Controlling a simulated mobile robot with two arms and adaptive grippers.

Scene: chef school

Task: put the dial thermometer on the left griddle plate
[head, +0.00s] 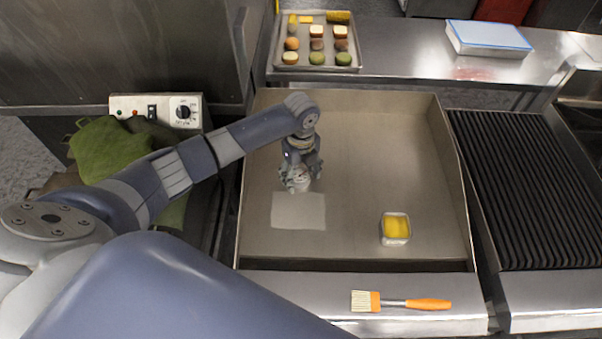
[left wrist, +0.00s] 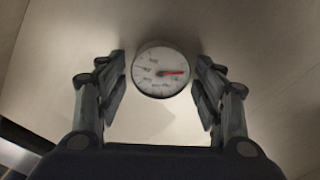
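The dial thermometer (left wrist: 161,71) has a round white face with a red needle and a dark rim. It shows in the left wrist view between the fingertips of my left gripper (left wrist: 162,85), with a visible gap on each side. In the head view my left gripper (head: 299,178) points down over the left part of the flat griddle plate (head: 375,160). The thermometer is mostly hidden by the fingers there. The gripper is open around the thermometer and seems not to touch it. Whether the thermometer rests on the plate is hard to tell. My right gripper is out of view.
A small dish with yellow contents (head: 396,229) stands on the plate's right front. A brush with an orange handle (head: 400,301) lies on the front ledge. A ribbed black grill (head: 525,185) is at right. A food tray (head: 318,62) and a blue-white box (head: 488,39) are behind.

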